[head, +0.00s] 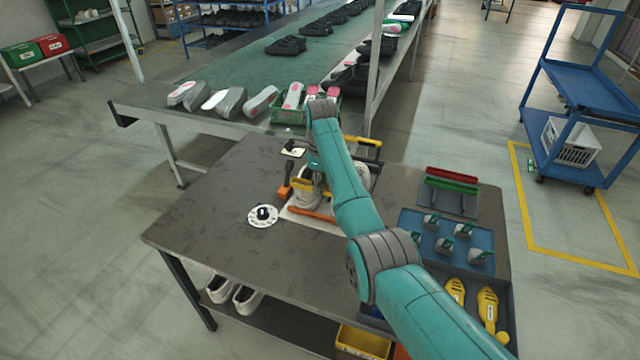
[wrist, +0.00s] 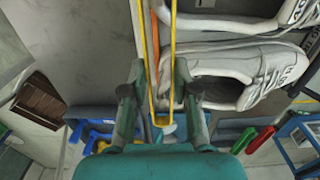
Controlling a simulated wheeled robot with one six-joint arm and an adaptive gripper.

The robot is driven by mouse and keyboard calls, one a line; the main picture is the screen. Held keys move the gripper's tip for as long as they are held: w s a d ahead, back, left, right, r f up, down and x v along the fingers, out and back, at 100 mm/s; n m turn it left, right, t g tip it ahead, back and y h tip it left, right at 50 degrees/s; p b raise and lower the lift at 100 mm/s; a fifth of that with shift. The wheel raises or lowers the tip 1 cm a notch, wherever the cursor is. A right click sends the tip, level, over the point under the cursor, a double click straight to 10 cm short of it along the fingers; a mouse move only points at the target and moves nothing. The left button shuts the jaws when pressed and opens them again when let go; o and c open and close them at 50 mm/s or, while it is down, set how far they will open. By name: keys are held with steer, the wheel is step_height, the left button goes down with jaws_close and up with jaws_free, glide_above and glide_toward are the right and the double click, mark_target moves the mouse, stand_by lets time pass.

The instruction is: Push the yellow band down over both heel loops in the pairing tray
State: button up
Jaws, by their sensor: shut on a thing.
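My gripper (wrist: 160,92) is shut on the yellow band (wrist: 173,45), which shows as a long narrow loop between the fingers in the wrist view. In the head view the band (head: 299,184) is a short yellow strip beside the white shoes (head: 308,200). The shoes lie side by side; one (wrist: 228,70) is close to the right of the band in the wrist view. The pale pairing tray (head: 300,222) shows under the shoes, partly behind my arm. I cannot make out the heel loops or whether the band touches them.
A blue tray of grey parts (head: 450,240) and yellow tools (head: 487,308) stand at the table's right. A round white dial (head: 263,215) lies left of the shoes. The conveyor (head: 240,125) with shoes runs behind. The table's left part is clear.

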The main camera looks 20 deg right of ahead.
steer(key=shift+f, duration=0.55)
steer(key=o, duration=0.9)
steer(key=shift+r, duration=0.15)
step_height(320, 180, up, 9)
steer(key=shift+f, duration=0.1)
stand_by(1.1)
